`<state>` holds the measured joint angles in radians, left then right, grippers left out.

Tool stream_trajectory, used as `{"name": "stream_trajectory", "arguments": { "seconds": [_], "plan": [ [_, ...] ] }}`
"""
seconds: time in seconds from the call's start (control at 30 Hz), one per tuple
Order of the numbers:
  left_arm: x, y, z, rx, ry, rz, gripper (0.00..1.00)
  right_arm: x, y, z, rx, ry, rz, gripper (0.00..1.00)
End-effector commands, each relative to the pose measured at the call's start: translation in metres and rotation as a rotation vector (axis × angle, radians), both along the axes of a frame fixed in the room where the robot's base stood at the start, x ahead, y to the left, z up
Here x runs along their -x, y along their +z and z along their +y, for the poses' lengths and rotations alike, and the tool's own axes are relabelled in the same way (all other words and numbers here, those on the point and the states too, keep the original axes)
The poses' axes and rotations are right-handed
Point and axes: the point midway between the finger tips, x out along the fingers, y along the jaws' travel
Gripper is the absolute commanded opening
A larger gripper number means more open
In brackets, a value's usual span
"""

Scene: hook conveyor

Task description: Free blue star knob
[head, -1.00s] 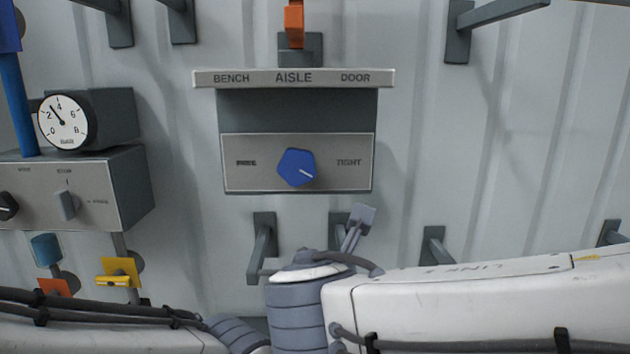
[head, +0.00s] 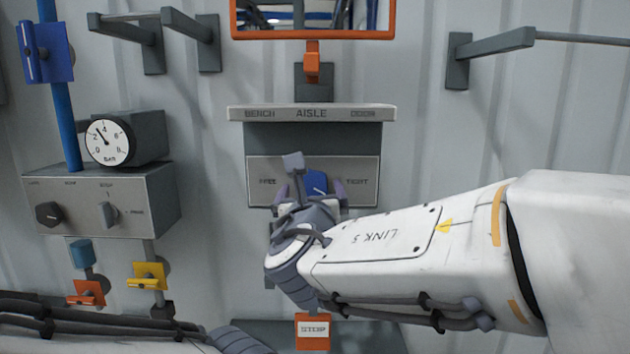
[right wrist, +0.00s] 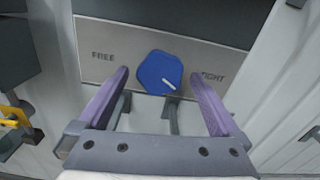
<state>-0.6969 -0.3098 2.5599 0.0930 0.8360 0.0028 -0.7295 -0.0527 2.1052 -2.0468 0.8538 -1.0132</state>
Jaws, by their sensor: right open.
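The blue star knob (head: 316,183) sits on a grey panel (head: 365,166) marked FREE on the left and TIGHT on the right. It also shows in the right wrist view (right wrist: 160,73), where its white pointer line aims down and right, towards TIGHT. My right gripper (head: 312,190) is open in front of the knob, and partly covers it in the head view. In the right wrist view its purple fingers (right wrist: 168,95) stand one on each side and below the knob, apart from it. My left gripper is not in view; only part of my left arm shows at the lower left.
A control box (head: 105,212) with a gauge (head: 108,142) stands at the left. An orange STOP block (head: 313,331) is below my right arm.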

Motion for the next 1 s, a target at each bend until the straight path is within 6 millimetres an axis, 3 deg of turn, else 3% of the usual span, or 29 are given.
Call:
{"name": "stream_trajectory", "arguments": {
  "seconds": [0.13,0.43,0.47,0.6,0.67,0.7,1.0],
  "plan": [
    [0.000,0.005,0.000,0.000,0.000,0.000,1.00,-0.012,0.000,0.000,0.001,0.001,0.002,1.00],
    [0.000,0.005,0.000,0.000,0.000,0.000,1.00,-0.014,-0.001,0.003,-0.002,0.004,0.001,1.00],
    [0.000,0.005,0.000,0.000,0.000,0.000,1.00,-0.014,-0.001,0.003,-0.002,0.005,0.002,0.92],
    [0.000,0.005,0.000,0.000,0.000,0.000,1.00,-0.014,-0.001,0.003,-0.002,0.005,0.002,0.39],
    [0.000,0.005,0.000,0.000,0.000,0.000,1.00,-0.014,-0.001,0.003,-0.002,0.005,0.002,0.19],
    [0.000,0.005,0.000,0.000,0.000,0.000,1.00,-0.014,-0.001,-0.008,-0.001,0.001,0.001,0.21],
    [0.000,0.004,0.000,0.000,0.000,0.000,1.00,-0.014,0.000,0.001,0.047,-0.001,0.000,0.20]
  ]
}}
